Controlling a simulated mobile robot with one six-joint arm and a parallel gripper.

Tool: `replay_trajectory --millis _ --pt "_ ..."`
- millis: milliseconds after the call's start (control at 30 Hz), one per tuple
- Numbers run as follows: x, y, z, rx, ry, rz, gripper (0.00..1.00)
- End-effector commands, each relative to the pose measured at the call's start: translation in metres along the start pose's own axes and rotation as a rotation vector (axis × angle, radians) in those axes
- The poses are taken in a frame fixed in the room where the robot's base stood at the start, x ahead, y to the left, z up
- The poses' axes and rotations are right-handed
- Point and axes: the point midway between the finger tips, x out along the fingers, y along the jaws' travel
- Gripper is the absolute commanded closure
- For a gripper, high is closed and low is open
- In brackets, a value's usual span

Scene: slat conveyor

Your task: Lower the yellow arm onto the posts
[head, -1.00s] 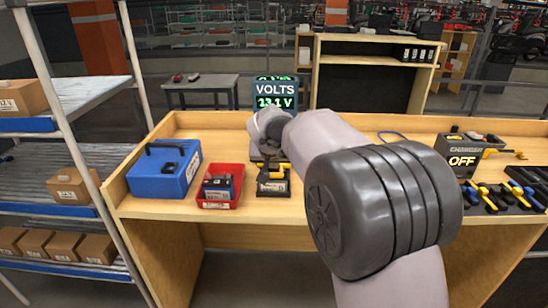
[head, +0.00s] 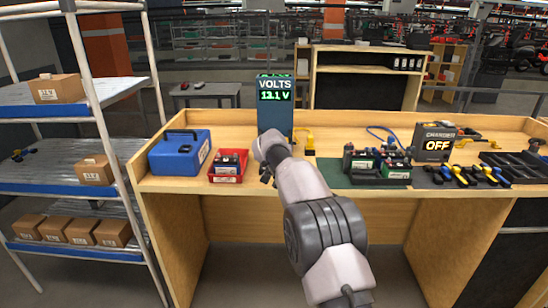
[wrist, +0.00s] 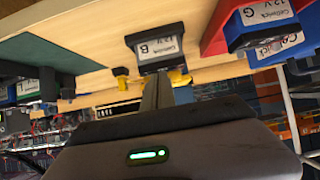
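The yellow arm (head: 308,138) shows just right of the blue VOLTS meter (head: 275,113), which reads 13.1 V. My forearm hides part of that spot, so the posts are not clearly visible. In the wrist view, a black battery labelled B (wrist: 158,48) is in the middle, with yellow parts (wrist: 181,79) near it. My gripper (wrist: 163,82) points toward this battery. Its dark fingers look close together, with nothing visible between them. In the head view, my gripper is at the bench's front, left of the yellow arm and apart from it.
A blue case (head: 178,154) and a red tray (head: 229,166) with a battery stand to the left. To the right are a green mat (head: 340,174) with batteries, a charger (head: 433,143) reading OFF, and several clamps. A shelf rack (head: 95,150) stands at the left.

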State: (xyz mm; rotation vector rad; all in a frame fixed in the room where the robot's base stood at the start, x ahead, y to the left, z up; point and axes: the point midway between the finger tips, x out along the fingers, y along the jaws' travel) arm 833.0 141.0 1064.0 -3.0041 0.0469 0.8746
Motion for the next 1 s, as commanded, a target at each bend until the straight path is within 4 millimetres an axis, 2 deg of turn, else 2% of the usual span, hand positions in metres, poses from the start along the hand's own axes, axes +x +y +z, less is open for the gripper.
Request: replay_trajectory --millis 33,300,433,1000 --pt "0.008 0.002 0.017 0.002 -0.029 0.007 1.0" --pt "0.007 0.002 0.017 0.002 -0.029 0.007 1.0" --pt "-0.004 0.003 0.015 0.002 -0.026 0.008 1.0" --pt "-0.146 0.001 0.002 0.001 0.004 -0.001 1.0"
